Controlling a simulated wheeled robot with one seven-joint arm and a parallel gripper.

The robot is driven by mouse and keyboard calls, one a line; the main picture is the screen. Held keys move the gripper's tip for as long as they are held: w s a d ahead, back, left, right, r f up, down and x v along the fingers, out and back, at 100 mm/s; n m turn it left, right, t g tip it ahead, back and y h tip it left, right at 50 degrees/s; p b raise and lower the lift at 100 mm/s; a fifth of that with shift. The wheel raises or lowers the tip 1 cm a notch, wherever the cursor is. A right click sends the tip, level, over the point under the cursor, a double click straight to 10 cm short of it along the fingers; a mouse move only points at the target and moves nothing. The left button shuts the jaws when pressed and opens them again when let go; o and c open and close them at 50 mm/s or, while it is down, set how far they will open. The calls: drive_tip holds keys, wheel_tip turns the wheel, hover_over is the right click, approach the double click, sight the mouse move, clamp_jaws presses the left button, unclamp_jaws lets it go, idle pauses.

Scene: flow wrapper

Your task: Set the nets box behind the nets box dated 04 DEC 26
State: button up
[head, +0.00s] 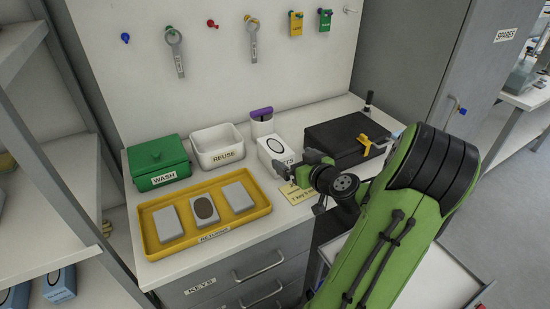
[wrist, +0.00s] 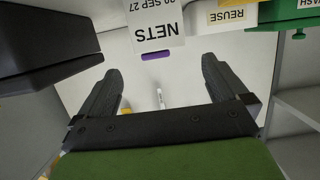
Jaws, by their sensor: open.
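A white nets box (head: 273,150) with a dark oval on top stands on the counter between the white reuse bin and the black case. In the wrist view its label (wrist: 158,30) appears upside down and reads NETS with a date that looks like 20 or 30 SEP 27. My gripper (head: 295,166) is right at the box's front right side and hides part of it. In the wrist view my gripper (wrist: 160,66) has its fingers wide apart with nothing between them. I cannot make out a box dated 04 DEC 26.
The reuse bin (head: 216,158), green wash box (head: 181,163) and yellow returns tray (head: 262,208) stand left of the nets box. The black case (head: 345,150) is close on its right. Blue boxes (head: 58,291) sit on the left shelf.

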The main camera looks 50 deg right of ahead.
sight(280, 151)
drive_tip(key=x, duration=0.9)
drive_tip(key=shift+w+a+f, duration=0.1)
drive_tip(key=shift+w, duration=0.1)
drive_tip(key=c, duration=1.1)
wheel_tip(280, 151, up, 10)
drive_tip(key=p, duration=0.3)
drive_tip(key=shift+c, duration=0.3)
